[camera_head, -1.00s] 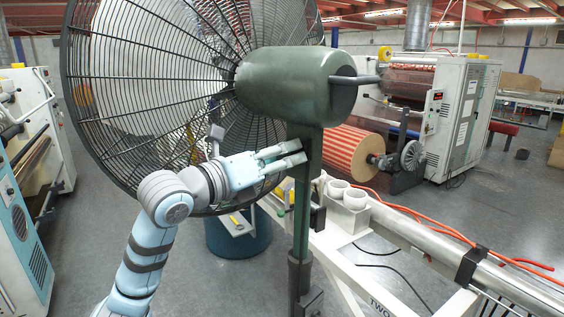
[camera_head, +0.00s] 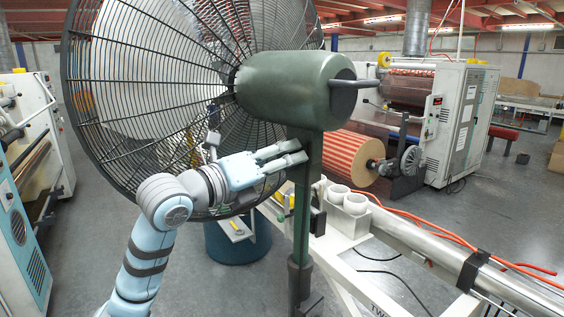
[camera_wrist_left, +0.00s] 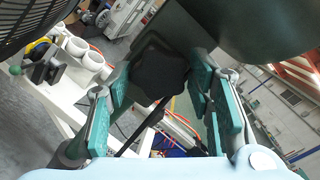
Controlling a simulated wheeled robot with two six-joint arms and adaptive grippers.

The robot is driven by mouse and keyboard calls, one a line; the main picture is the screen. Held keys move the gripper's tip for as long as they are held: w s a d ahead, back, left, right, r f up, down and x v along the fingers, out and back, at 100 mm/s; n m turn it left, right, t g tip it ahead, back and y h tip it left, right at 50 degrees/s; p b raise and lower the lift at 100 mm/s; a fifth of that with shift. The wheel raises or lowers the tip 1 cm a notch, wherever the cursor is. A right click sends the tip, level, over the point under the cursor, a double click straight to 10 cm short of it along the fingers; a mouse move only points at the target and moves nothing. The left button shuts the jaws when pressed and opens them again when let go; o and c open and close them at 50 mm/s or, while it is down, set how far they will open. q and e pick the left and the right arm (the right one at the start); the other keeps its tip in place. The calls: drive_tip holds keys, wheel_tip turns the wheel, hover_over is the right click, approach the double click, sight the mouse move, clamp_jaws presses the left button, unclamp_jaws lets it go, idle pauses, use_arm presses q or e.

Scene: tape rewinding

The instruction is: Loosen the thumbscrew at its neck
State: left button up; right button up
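A large fan has a green motor housing (camera_head: 292,85) on a green pole (camera_head: 302,205). My left gripper (camera_head: 297,151) is at the neck, just below the housing, with its fingers pointing right. In the left wrist view, a black lobed thumbscrew (camera_wrist_left: 160,74) lies between the two spread teal fingers of this gripper (camera_wrist_left: 163,83). One finger is on each side of it, and whether the pads touch it I cannot tell. The thumbscrew is not clearly visible in the head view. My right gripper is in neither view.
The wire fan cage (camera_head: 150,100) stands close behind my left wrist. A white frame (camera_head: 350,272) with white cups (camera_head: 338,193) and orange hoses lies to the right. A striped roll (camera_head: 350,158) is behind.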

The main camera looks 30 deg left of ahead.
use_arm(q)
drive_tip(key=shift+o, duration=0.5)
drive_tip(key=v, duration=0.7)
drive_tip(key=shift+s, duration=0.25)
drive_tip(key=shift+a, duration=0.1)
